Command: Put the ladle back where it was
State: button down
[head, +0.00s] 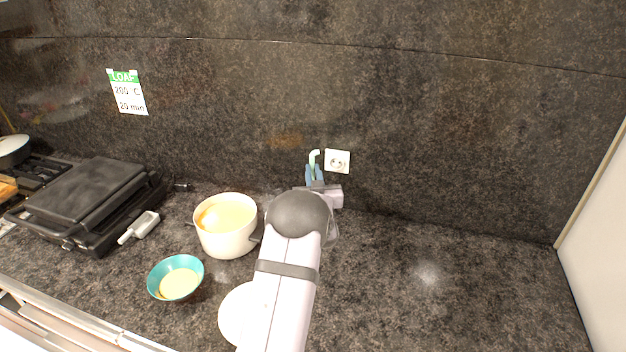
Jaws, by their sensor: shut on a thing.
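My gripper (315,172) points toward the back wall, beyond the white pot and to its right. The white pot (228,242) holds orange-yellow soup and stands left of my arm. A teal bowl (154,281) with pale yellow contents stands in front of the pot. A white round plate (232,314) is partly covered by my arm.
A black contact grill (90,195) stands at the left, with a grey-white handled object (140,227) beside it. A socket (337,161) and a paper note (127,92) are on the stone wall. The dark counter (450,285) is clear at the right, up to a white side panel (600,240).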

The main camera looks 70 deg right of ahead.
notch_tip(320, 180, down, 3)
jog(key=shift+r+p, duration=0.2)
jog(key=shift+p, duration=0.25)
jog(key=shift+f, duration=0.1)
jog(key=shift+f+b, duration=0.2)
jog(key=shift+b, duration=0.1)
jog(key=c, duration=1.8)
grip_release()
jog(key=b+v, duration=0.4)
jog(key=v, duration=0.8)
jog(key=shift+r, duration=0.1)
